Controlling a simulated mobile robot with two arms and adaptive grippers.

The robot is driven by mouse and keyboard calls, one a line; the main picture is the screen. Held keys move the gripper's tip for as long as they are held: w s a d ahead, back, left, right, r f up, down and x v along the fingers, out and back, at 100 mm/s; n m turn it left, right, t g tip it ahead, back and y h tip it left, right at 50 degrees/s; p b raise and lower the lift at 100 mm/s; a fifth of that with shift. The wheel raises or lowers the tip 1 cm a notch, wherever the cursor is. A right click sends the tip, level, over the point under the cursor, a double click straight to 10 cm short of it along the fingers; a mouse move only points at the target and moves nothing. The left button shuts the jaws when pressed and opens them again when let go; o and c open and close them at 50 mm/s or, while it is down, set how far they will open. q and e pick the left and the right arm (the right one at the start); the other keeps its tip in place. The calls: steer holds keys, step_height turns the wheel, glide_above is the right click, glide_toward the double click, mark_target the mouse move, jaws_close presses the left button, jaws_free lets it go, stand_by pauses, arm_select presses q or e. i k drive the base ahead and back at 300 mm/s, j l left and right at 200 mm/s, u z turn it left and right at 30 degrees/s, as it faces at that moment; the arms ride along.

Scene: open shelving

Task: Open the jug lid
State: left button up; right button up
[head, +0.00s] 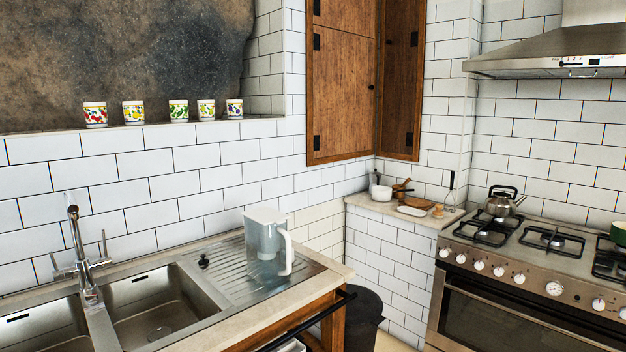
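A clear jug (264,247) with a white handle on its right side stands upright on the ribbed metal drainer beside the sink. Its pale lid (264,215) sits on top and looks closed. Neither of my grippers shows in the head view. Nothing stands in front of the jug.
The sink (155,303) with a tall tap (82,252) lies left of the jug, and a small black plug (204,261) lies close by. The drainer (298,270) is bare right of the jug. A dark bin (364,318) stands below. A stove (530,275) is at right.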

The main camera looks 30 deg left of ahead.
mark_target(264, 215)
steer(key=i+l+u, duration=0.1)
steer(key=i+u, duration=0.35)
steer(key=i+l+u, duration=0.25)
steer(key=i+u, duration=0.15)
steer(key=i+l+u, duration=0.9)
steer(key=k+l, duration=0.05)
